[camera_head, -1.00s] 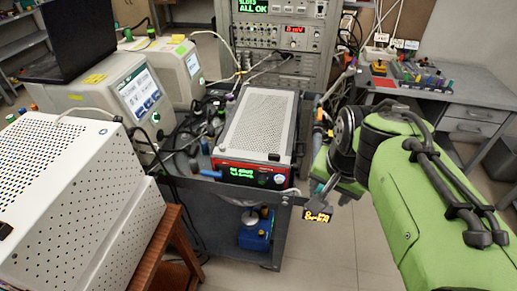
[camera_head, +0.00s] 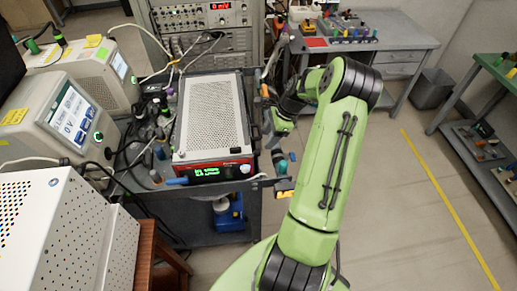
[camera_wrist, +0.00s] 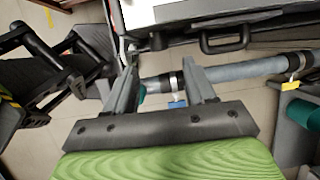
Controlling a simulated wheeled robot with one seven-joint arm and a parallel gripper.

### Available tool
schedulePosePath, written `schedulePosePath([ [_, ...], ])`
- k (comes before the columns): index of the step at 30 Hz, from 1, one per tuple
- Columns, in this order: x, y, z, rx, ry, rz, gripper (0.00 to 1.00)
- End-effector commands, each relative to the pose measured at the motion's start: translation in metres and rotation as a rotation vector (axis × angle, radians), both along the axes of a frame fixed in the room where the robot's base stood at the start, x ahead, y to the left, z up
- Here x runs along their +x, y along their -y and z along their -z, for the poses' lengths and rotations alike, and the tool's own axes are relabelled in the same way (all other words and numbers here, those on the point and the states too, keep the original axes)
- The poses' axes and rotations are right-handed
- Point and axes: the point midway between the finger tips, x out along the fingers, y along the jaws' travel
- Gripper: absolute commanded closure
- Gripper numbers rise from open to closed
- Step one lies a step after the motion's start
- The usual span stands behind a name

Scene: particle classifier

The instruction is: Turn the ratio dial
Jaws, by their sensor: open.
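A grey box with a perforated top (camera_head: 210,112) and a red front (camera_head: 180,171) sits on the dark cart. Its front carries a green-lit display (camera_head: 207,172) and a small round pale knob (camera_head: 245,168) at the right end. I cannot tell whether this knob is the ratio dial; no label is readable. My gripper, seen in the wrist view (camera_wrist: 162,68), is open with nothing held between its fingers. In the head view the gripper is to the right of the box, partly hidden by my wrist. The knob is not seen in the wrist view.
A grey tube (camera_wrist: 238,70) passes beyond my fingertips, with a dark handle (camera_wrist: 224,38) above it. White perforated equipment (camera_head: 50,230) stands at the lower left. Cables crowd the box's left side. Clear floor (camera_head: 390,200) lies to the right.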

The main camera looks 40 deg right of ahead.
Motion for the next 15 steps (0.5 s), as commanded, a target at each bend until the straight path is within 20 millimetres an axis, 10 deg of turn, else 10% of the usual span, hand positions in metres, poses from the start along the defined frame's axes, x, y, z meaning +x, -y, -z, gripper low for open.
schedulePosePath([
  [7, 0.014, -0.017, 0.055, 0.002, -0.002, -0.003, 0.45],
  [15, 0.02, -0.022, 0.072, -0.003, 0.0, -0.001, 0.45],
])
